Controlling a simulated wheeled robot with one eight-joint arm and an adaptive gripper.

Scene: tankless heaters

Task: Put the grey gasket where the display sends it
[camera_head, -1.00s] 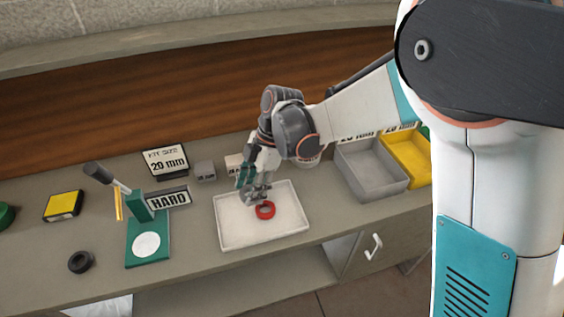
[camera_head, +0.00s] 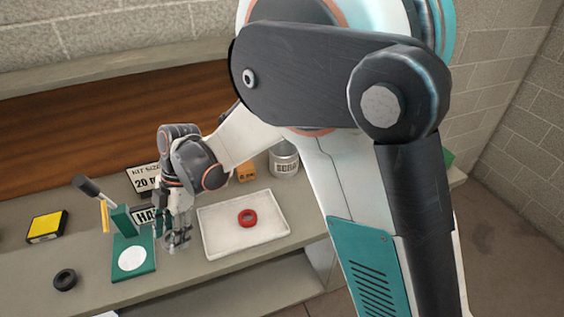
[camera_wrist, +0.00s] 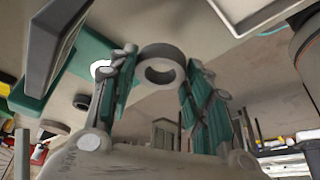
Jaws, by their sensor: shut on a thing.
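My gripper (camera_head: 177,240) is between the green tester stand (camera_head: 134,262) and the white tray (camera_head: 208,240). In the wrist view my gripper (camera_wrist: 160,80) is shut on the grey gasket (camera_wrist: 162,53), a thick ring held between the fingertips. The gasket is hard to make out in the head view. The display (camera_head: 143,178) reads "KIT SIZE 20 m", its right end hidden by my arm. A sign (camera_head: 142,217) beside the stand shows "HA", the rest hidden. The stand has a white round pad (camera_head: 132,258) and a lever.
A red ring (camera_head: 247,218) lies in the tray. A dark ring (camera_head: 65,279) lies left of the stand, near a yellow-topped box (camera_head: 47,226). A labelled can (camera_head: 284,160) and an orange block (camera_head: 246,173) stand behind the tray. My arm hides the right bins.

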